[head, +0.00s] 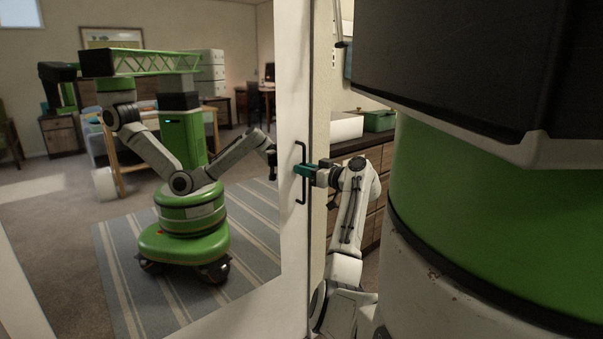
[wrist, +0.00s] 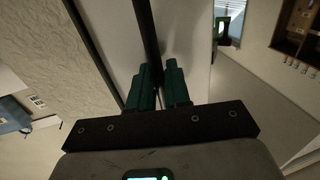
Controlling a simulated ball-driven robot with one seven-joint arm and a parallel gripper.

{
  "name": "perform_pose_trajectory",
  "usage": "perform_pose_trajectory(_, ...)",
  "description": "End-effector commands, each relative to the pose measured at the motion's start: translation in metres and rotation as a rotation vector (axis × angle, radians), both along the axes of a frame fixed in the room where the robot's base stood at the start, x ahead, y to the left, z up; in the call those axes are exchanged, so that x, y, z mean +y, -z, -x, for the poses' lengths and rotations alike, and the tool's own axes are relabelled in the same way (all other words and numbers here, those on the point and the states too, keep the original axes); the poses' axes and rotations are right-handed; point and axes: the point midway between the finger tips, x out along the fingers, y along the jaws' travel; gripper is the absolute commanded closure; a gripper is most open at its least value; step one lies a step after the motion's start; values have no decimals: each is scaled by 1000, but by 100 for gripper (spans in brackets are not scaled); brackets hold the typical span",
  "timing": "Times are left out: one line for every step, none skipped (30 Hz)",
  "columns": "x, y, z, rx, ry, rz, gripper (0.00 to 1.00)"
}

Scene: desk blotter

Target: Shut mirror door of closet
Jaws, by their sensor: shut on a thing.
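The closet's mirror door (head: 291,85) fills the left half of the head view, a tall mirror panel in a white frame. Its black vertical bar handle (head: 304,192) is on the white frame near the right edge. My gripper (head: 305,171), with teal fingers, is shut on the middle of the handle. In the wrist view, the fingers (wrist: 157,80) sit on both sides of the dark handle bar (wrist: 147,35). The white door face is behind it. The closet's inside does not show, so I cannot tell how far the door stands open.
Right of the door are a counter with wooden drawers (head: 384,158), a white box (head: 347,127) and a green box (head: 379,121). My own body blocks the far right. The mirror reflects me, a striped rug and open carpet.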

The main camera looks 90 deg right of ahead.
Motion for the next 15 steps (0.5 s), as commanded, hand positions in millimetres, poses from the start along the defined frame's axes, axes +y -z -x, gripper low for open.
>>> perform_pose_trajectory(-2,1,4,0,12,-1,100)
perform_pose_trajectory(-2,1,4,0,13,-1,100)
perform_pose_trajectory(-2,0,4,1,13,-1,100)
perform_pose_trajectory(-2,0,4,1,14,-1,100)
perform_pose_trajectory(-2,0,4,1,15,-1,100)
perform_pose_trajectory(-2,0,5,1,16,-1,80)
perform_pose_trajectory(-2,0,5,1,16,-1,77)
perform_pose_trajectory(-2,0,5,1,16,-1,74)
perform_pose_trajectory(-2,0,5,1,15,-1,71)
perform_pose_trajectory(-2,0,5,1,15,-1,71)
perform_pose_trajectory(-2,0,4,1,14,-1,71)
perform_pose_trajectory(-2,0,4,1,14,-1,71)
perform_pose_trajectory(-2,0,4,1,13,-1,71)
perform_pose_trajectory(-2,0,4,1,13,-1,71)
perform_pose_trajectory(-2,0,4,0,12,0,71)
